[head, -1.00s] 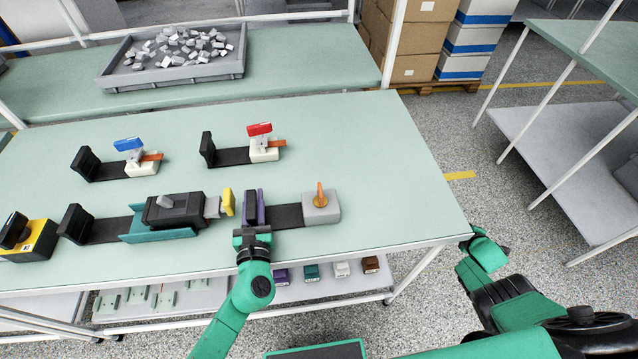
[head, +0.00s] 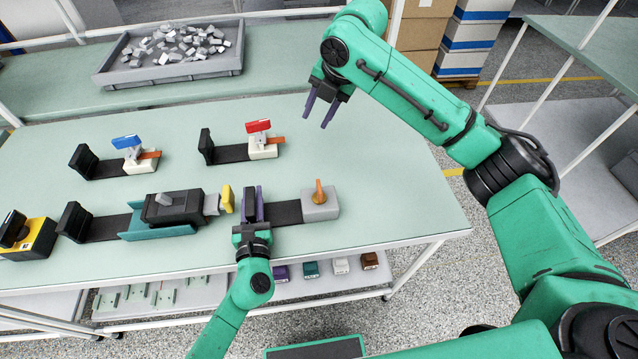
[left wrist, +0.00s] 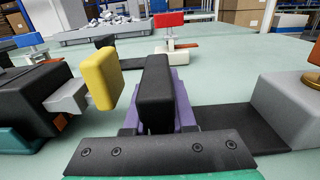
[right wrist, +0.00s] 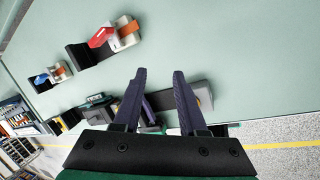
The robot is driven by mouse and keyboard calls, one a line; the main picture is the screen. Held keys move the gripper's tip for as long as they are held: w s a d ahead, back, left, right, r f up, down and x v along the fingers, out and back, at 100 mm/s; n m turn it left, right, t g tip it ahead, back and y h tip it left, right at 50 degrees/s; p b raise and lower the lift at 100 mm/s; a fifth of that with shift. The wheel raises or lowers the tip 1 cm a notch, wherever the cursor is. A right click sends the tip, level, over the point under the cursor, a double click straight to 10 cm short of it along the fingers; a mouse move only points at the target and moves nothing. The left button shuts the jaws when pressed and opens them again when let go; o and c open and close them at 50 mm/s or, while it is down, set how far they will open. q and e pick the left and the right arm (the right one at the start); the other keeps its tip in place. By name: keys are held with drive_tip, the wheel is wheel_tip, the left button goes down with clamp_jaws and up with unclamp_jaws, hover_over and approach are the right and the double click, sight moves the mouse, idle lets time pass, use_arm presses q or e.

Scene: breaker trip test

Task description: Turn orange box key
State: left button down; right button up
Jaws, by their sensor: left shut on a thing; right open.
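The orange key (head: 319,192) stands upright on a grey box (head: 322,208) at the right end of a black base. Part of the key shows at the right edge of the left wrist view (left wrist: 313,78). My left gripper (head: 254,204) is shut on the black upright block (left wrist: 155,92) at the base's left end, with purple fingers around it. My right gripper (head: 319,115) is open and empty, in the air above the table behind the grey box. Its purple fingers (right wrist: 159,75) point down, apart from everything. The right finger partly hides the box in the right wrist view.
A fixture with a yellow handle (head: 228,199) stands just left of my left gripper. Fixtures with a red handle (head: 259,127) and a blue handle (head: 127,142) stand behind. A grey tray (head: 170,80) of parts sits further back. The table's right side (head: 410,190) is clear.

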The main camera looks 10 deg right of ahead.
sight(319, 185)
drive_tip(key=s+a+r+n+g+h, duration=0.1)
drive_tip(key=s+a+n+g+h, duration=0.15)
drive_tip(key=s+n, duration=0.6)
drive_tip(key=f, duration=0.4)
drive_tip(key=s+f+m, duration=0.1)
drive_tip(key=f, duration=0.3)
drive_tip(key=s+d+f+m, duration=0.1)
drive_tip(key=f, duration=0.3)
drive_tip(key=shift+s+m+h, duration=0.2)
drive_tip(key=shift+m+h, duration=0.05)
drive_tip(key=shift+h, duration=0.1)
drive_tip(key=shift+r, duration=0.1)
clamp_jaws()
